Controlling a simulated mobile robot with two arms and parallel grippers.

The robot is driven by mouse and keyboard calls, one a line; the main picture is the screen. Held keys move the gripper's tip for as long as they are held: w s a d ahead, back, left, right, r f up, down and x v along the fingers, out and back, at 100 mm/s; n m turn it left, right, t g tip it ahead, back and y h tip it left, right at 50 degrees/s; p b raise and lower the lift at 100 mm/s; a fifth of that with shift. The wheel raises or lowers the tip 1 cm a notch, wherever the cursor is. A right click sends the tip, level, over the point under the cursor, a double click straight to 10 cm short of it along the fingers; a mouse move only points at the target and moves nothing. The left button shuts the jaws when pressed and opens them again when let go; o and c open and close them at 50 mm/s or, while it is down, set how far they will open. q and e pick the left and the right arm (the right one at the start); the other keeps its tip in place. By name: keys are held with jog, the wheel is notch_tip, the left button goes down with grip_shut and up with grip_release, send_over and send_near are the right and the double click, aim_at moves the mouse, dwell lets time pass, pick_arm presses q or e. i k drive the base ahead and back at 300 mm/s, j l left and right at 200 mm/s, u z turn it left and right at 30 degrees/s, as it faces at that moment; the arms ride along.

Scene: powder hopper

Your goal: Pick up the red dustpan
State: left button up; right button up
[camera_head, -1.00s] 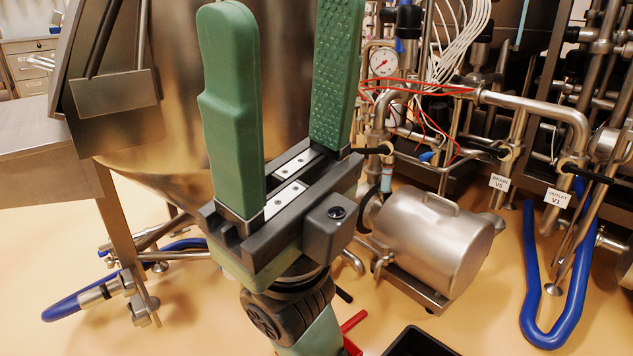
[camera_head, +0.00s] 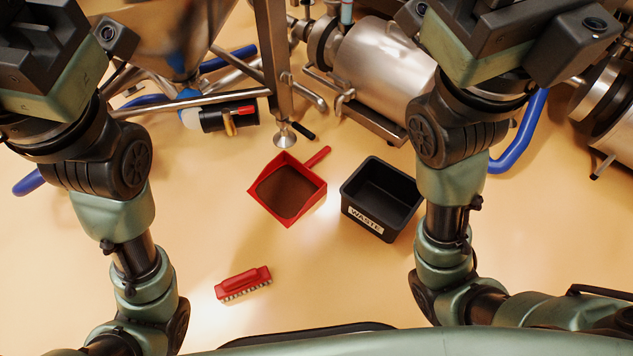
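The red dustpan (camera_head: 313,200) lies on the floor near the middle of the head view, with brown powder (camera_head: 285,191) in its pan. Its red handle (camera_head: 318,157) points up and to the right. My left gripper (camera_head: 50,45) is at the top left and my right gripper (camera_head: 510,40) at the top right. Both appear raised, well apart from the dustpan on either side. The fingers of both are cut off by the picture's edge, so I cannot see whether they are open or hold anything.
A black waste bin (camera_head: 366,217) stands just right of the dustpan. A red brush (camera_head: 243,283) lies nearer, at lower left. A steel stand leg (camera_head: 275,60) and a steel pump (camera_head: 385,65) stand behind. The floor between dustpan and brush is clear.

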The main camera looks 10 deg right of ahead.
aim_at(287, 188)
jog(key=i+l+u, duration=0.15)
jog(key=u, duration=0.25)
jog(key=i+l+u, duration=0.15)
jog(key=l+u, duration=0.25)
jog(key=i+l+u, duration=0.1)
jog(key=l+u, duration=0.25)
jog(key=j, duration=0.1)
